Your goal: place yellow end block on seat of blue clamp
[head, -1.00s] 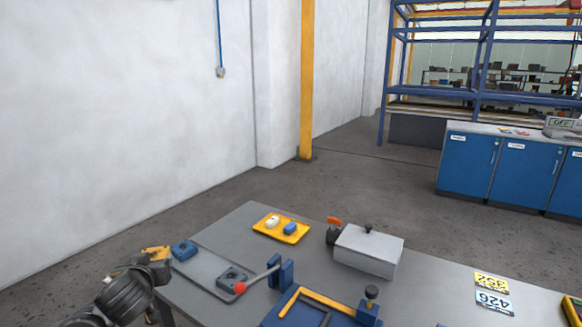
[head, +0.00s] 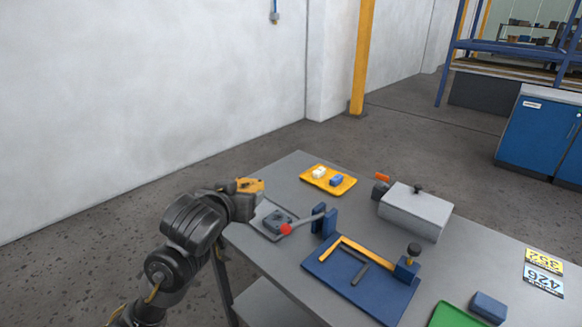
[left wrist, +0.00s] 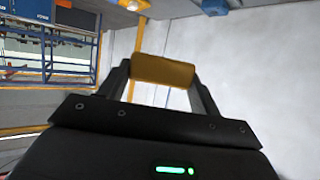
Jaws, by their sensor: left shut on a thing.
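My left gripper (head: 246,189) is shut on the yellow end block (head: 250,184). In the left wrist view the yellow block (left wrist: 163,71) lies crosswise between the two fingers (left wrist: 160,78). It is held over the far left corner of the table; its height above the surface is hard to tell. Two blue uprights (head: 324,221) with a red-knobbed lever (head: 303,223) look like the blue clamp, right of the gripper. The clamp's seat is not clearly seen. My right gripper is not in view.
A yellow tray (head: 345,187) with small white and blue pieces stands behind. A grey box (head: 415,208), a blue fixture board (head: 330,275), a green tray (head: 452,317) and a blue block (head: 488,305) are farther right.

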